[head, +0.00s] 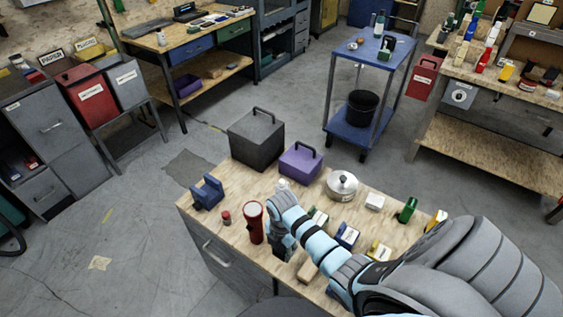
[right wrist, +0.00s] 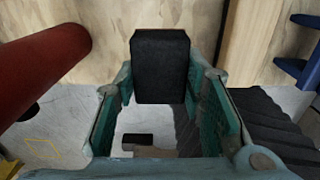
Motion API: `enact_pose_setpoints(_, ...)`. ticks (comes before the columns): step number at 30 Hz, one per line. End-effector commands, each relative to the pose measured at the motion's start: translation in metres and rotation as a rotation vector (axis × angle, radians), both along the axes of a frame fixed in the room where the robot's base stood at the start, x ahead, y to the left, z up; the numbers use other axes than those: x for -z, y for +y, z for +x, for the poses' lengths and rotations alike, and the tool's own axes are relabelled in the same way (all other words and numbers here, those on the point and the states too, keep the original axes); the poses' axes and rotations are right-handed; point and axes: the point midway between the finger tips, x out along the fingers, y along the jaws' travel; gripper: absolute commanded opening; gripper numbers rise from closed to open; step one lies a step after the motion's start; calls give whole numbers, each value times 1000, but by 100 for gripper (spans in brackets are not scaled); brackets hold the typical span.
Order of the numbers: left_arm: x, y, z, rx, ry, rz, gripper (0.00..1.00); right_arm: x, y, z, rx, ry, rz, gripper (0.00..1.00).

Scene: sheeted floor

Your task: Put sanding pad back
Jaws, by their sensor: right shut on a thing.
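My right gripper (head: 281,243) is over the front part of the wooden bench top (head: 238,192), just right of the red flashlight (head: 254,224). In the right wrist view, the right gripper (right wrist: 160,85) has its two green-lined fingers on either side of a dark, blocky pad, apparently the sanding pad (right wrist: 160,65), and is shut on it. In the head view the pad is mostly hidden by the gripper and wrist. The flashlight also shows in the right wrist view (right wrist: 40,65), at the left and apart from the fingers. My left gripper is out of view.
A blue stand (head: 208,192) and a small red-capped jar (head: 226,218) are left of the flashlight. A black box (head: 257,142), purple box (head: 300,163) and steel pot (head: 342,185) line the back. A wooden block (head: 308,271) and several small boxes lie to the right.

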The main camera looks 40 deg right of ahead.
Motion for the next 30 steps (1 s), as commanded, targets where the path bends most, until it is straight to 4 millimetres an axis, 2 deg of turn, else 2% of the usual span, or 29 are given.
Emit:
enact_pose_setpoints(1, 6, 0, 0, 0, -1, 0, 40, 11, 0, 0, 1, 0, 0, 14)
enact_pose_setpoints(9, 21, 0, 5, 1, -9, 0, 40, 53, 0, 0, 0, 1, -1, 14)
enact_pose_setpoints(20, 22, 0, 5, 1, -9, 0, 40, 55, 0, 1, 0, -1, -1, 14)
enact_pose_setpoints(21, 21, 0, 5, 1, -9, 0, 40, 55, 0, 1, 0, -1, -1, 41)
enact_pose_setpoints(24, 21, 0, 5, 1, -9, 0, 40, 55, 0, 1, 0, -1, -1, 57)
enact_pose_setpoints(30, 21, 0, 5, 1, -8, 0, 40, 54, 0, 1, 0, -1, -1, 57)
